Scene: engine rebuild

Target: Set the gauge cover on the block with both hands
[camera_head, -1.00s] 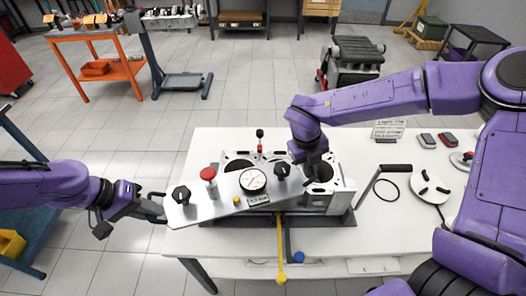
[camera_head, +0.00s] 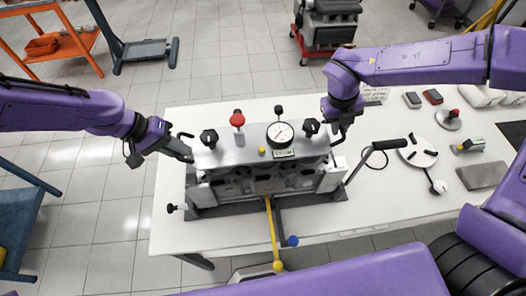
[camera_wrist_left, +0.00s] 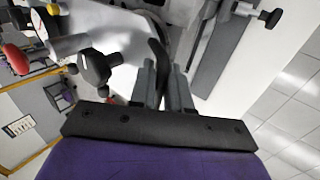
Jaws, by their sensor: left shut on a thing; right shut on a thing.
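The gauge cover (camera_head: 238,153) is a light metal plate with a round white dial, a red knob, a yellow button and two black knobs. It lies level over the top of the engine block (camera_head: 270,183), along its length; whether it touches everywhere is hard to tell. My left gripper (camera_head: 188,152) is shut on a dark handle at the cover's left end. In the left wrist view its fingers (camera_wrist_left: 165,88) close on that handle (camera_wrist_left: 158,55). My right gripper (camera_head: 338,135) is shut at the cover's right end; its fingertips are partly hidden by the wrist.
The block stands on a white table (camera_head: 235,238). A black-handled lever (camera_head: 388,144) and a round plate (camera_head: 418,152) are to its right. The table's front right is clear.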

